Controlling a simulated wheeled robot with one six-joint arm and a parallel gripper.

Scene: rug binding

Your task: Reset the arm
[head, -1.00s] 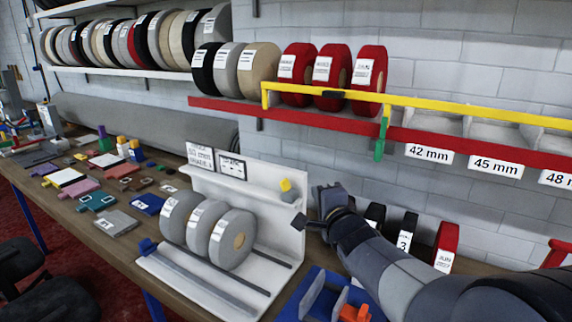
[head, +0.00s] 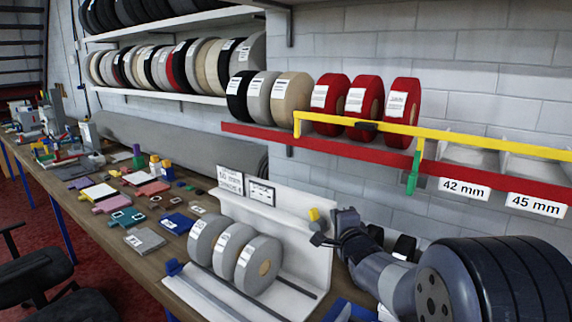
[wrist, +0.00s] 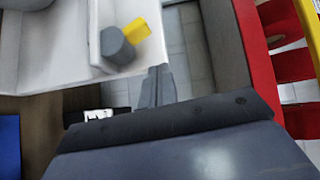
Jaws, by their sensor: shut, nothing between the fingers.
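My gripper (head: 318,232) is at the lower middle of the head view, at the right end of the white stand (head: 318,262). It is shut and holds nothing. In the wrist view the closed fingers (wrist: 157,85) show below the white stand's edge. A grey knob with a yellow part (head: 314,214) sits on the stand's ledge, close by the gripper. It also shows larger in the wrist view (wrist: 118,46). My arm reaches in from the lower right and hides part of the bench behind it.
Three grey rolls (head: 234,250) stand on the white stand. Above my arm runs a red shelf edge (head: 330,146) with a yellow bar (head: 470,142), a green piece (head: 412,172) and three red rolls (head: 402,98). Coloured pieces lie on the bench at left. A black chair (head: 40,275) stands in front.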

